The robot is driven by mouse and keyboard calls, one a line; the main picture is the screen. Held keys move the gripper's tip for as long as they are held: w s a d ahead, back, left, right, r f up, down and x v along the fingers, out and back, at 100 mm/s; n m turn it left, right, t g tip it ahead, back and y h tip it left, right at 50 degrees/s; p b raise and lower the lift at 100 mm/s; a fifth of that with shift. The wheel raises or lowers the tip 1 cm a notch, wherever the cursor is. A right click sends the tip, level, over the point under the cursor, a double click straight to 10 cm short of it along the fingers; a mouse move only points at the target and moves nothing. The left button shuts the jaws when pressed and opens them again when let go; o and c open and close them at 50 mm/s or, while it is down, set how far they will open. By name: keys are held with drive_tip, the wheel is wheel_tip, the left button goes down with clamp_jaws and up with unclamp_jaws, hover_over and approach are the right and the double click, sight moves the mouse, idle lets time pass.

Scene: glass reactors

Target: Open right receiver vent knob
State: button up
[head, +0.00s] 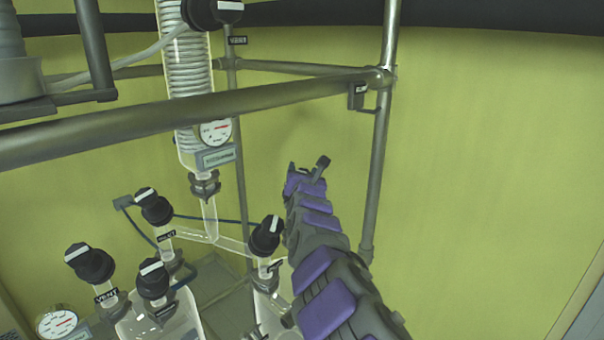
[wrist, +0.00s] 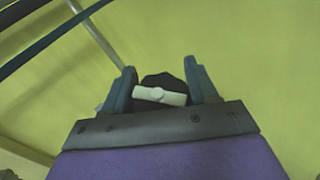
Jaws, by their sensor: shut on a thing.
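In the wrist view my gripper (wrist: 159,70) has its two dark teal fingers on either side of a round black knob (wrist: 158,80). It is shut on this knob. The knob has a white bar (wrist: 160,96) across its face, lying nearly crosswise from finger to finger and tilted slightly. In the head view my purple and grey arm reaches up from the lower right, and the held knob is not clearly visible there. The right glass receiver (head: 268,312) is partly hidden behind my arm. A black knob with a white bar (head: 267,235) stands above it, just left of my arm.
Several other knobs stand left, including one labelled VENT (head: 90,262) and one labelled INLET (head: 154,206). A thick grey rail (head: 200,112) crosses above, and a post (head: 380,150) stands right of my arm. The yellow wall (head: 490,180) on the right is bare.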

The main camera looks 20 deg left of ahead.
drive_tip(key=shift+c, duration=0.8)
drive_tip(key=shift+d+b, duration=0.1)
drive_tip(key=shift+b, duration=0.4)
drive_tip(key=shift+f+n+y+b, duration=0.15)
drive_tip(key=shift+n+y+b, duration=0.35)
drive_tip(key=shift+b, duration=0.7)
drive_tip(key=shift+n+g+y+b, duration=0.3)
drive_tip(key=shift+n+y+b, duration=0.1)
drive_tip(key=shift+b, duration=0.55)
drive_tip(key=n+y+b, duration=0.1)
drive_tip(key=g+b, duration=0.1)
drive_tip(key=b, duration=0.1)
drive_tip(key=shift+a+n+y, duration=0.2)
drive_tip(key=shift+n+y, duration=0.2)
drive_tip(key=n+g+y+b, duration=0.1)
drive_tip(key=n+y+b, duration=0.1)
drive_tip(key=shift+s+a+n+g, duration=0.15)
drive_tip(key=shift+n+g, duration=0.25)
drive_tip(key=n+g+y, duration=0.3)
drive_tip(key=n, duration=0.1)
drive_tip(key=shift+s+a+r, duration=0.2)
drive_tip(key=shift+s+r, duration=0.05)
drive_tip(key=shift+r, duration=0.1)
drive_tip(key=shift+s+f+n+g+y+p, duration=0.1)
drive_tip(key=shift+n+g+y+p, duration=0.4)
drive_tip(key=shift+n+g, duration=0.6)
drive_tip(key=shift+s+n+g+y+p, duration=0.1)
drive_tip(key=shift+n+g+y+p, duration=0.2)
drive_tip(key=shift+n+g+p, duration=0.55)
